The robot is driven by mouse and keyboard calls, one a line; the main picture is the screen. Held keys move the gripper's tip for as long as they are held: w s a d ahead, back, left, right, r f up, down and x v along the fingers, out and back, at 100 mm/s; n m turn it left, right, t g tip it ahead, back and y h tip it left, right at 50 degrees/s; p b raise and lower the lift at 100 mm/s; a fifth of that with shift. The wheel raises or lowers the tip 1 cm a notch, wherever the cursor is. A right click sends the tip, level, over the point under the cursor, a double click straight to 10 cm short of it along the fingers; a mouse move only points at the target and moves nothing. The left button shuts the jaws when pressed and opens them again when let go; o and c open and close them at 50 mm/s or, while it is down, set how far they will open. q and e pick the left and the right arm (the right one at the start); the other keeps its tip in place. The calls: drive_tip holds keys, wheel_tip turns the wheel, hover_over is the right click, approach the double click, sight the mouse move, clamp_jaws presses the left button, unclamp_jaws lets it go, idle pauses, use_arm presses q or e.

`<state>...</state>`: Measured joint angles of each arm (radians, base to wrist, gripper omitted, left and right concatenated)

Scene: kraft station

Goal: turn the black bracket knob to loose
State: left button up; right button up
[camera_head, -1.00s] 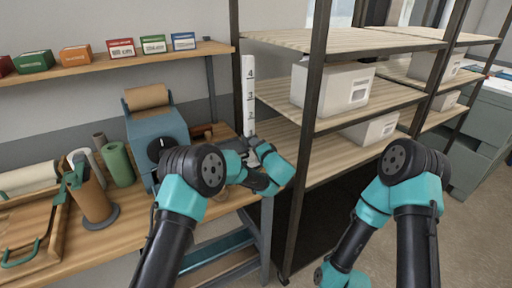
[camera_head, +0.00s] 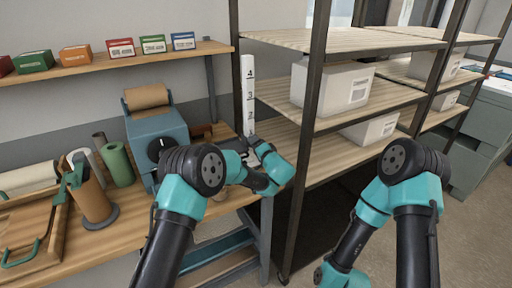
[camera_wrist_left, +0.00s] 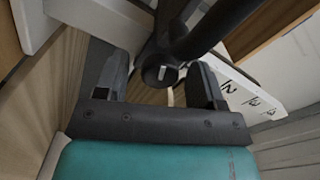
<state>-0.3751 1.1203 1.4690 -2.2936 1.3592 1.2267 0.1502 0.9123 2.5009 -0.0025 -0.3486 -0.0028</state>
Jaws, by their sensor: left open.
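The black bracket knob (camera_wrist_left: 160,73) shows in the left wrist view as a round black end with a short, nearly upright white mark, below the black bracket arms (camera_wrist_left: 185,32). My left gripper (camera_wrist_left: 159,78) is open, with one finger on each side of the knob. I cannot tell whether the fingers touch it. In the head view my left gripper (camera_head: 257,146) is by the foot of the white numbered post (camera_head: 249,95) at the bench's right end. The knob is hidden there behind my arm.
A blue dispenser (camera_head: 158,128) with a brown roll and its own black dial stands left of my left wrist. A green roll (camera_head: 118,163) is farther left. The shelving rack's dark upright (camera_head: 304,150) stands close right of the post.

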use_arm(q)
drive_tip(key=v, duration=1.7)
drive_tip(key=shift+s, duration=0.2)
drive_tip(key=shift+f, duration=0.1)
